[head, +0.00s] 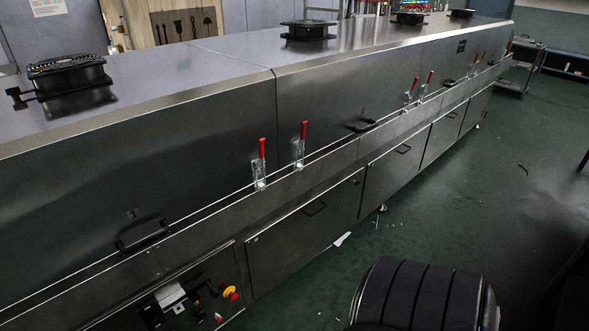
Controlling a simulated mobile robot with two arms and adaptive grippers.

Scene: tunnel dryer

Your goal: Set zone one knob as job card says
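The long dark metal tunnel dryer (190,130) runs from the lower left to the upper right in the head view. A control panel (140,315) sits low on its near side at the bottom left, cut off by the frame edge. It carries a yellow and red button (231,293) and small dark and light parts. I cannot tell which part is the zone one knob. A paper sheet (47,6) with unreadable print hangs at the top left; I cannot tell whether it is the job card. Neither gripper is in view.
Red-handled latches (262,160) and black handles (143,234) stick out along the dryer's side. A metal cart (520,68) stands at the far end.

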